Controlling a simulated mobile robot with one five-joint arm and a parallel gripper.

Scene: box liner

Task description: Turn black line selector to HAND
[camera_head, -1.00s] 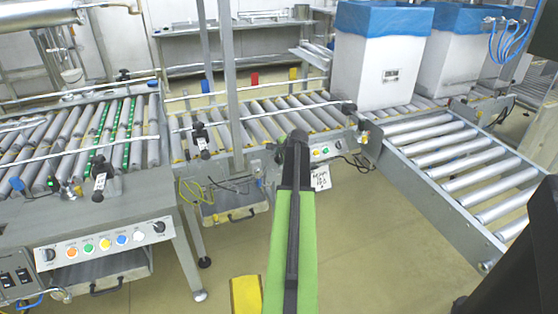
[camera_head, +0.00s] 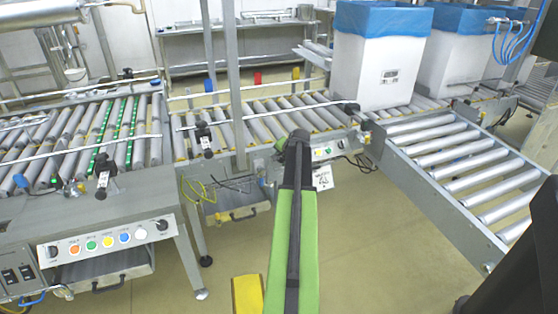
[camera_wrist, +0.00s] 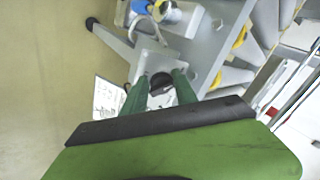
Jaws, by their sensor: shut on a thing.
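The black selector knob (camera_wrist: 161,83) sits on a small grey control panel (camera_wrist: 150,62) in the wrist view. My gripper (camera_wrist: 161,88) has its two green fingers on either side of the knob, shut on it. The knob's pointer and position marks are too small and covered to read. In the head view, my green and black arm (camera_head: 292,240) reaches forward to the small panel (camera_head: 330,151) under the middle conveyor. The arm hides the knob and fingertips there.
A white placard (camera_head: 322,178) hangs below the small panel. Another panel (camera_head: 105,242) with coloured buttons and black knobs is at the left. A roller conveyor (camera_head: 460,170) and white boxes with blue liners (camera_head: 378,65) stand at the right. A yellow object (camera_head: 247,294) is on the floor.

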